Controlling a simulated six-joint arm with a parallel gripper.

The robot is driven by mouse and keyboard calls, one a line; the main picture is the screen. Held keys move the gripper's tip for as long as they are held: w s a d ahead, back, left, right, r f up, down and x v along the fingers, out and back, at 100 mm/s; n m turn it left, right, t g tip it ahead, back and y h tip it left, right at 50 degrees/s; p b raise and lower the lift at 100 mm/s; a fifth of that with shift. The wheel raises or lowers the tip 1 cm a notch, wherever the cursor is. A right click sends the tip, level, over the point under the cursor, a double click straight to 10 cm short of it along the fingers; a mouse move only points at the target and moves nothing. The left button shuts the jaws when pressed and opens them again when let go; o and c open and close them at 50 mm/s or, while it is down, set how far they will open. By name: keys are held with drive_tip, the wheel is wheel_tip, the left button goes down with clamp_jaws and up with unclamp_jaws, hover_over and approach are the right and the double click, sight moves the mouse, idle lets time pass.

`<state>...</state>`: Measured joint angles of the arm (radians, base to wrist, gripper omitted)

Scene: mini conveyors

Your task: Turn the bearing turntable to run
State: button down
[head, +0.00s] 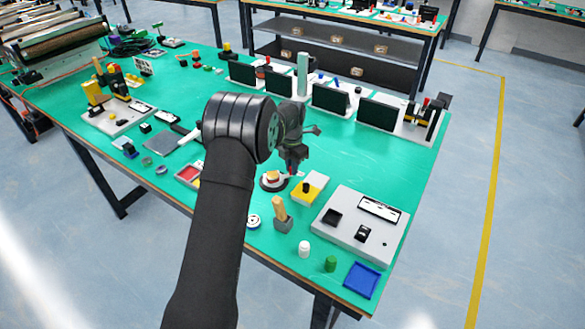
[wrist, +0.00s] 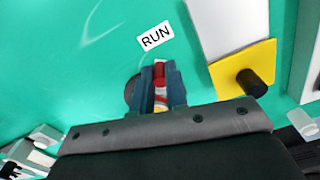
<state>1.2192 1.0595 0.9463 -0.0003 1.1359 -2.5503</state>
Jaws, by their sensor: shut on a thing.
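The bearing turntable (head: 268,185) is a small round dark-based piece with a pale top, on the green table just left of my gripper (head: 290,172). In the wrist view its dark rim (wrist: 130,90) shows left of my fingers, and much of it is hidden by them. My gripper (wrist: 160,80) is shut on the turntable's handle (wrist: 160,88), a narrow white bar with a red end and some yellow below. The red end is between the fingertips. The white RUN label (wrist: 156,38) lies flat on the table, just beyond the fingertips and apart from them.
A yellow-and-white block (head: 316,184) with a black knob (wrist: 251,83) stands close right of my gripper. A grey block with a wooden handle (head: 282,215), a grey panel (head: 345,230) and a blue tray (head: 361,280) are nearer the front. Dark screens (head: 330,99) line the back.

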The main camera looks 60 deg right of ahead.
drive_tip(key=shift+w+d+n, duration=0.1)
drive_tip(key=shift+w+n, duration=0.1)
drive_tip(key=shift+n, duration=0.3)
drive_tip(key=shift+w+d, duration=0.1)
drive_tip(key=shift+w, duration=0.05)
drive_tip(key=c, duration=1.4)
unclamp_jaws()
drive_tip(key=shift+c, duration=0.2)
wheel_tip(320, 180, up, 17)
drive_tip(key=shift+r, duration=0.2)
drive_tip(key=shift+f, duration=0.1)
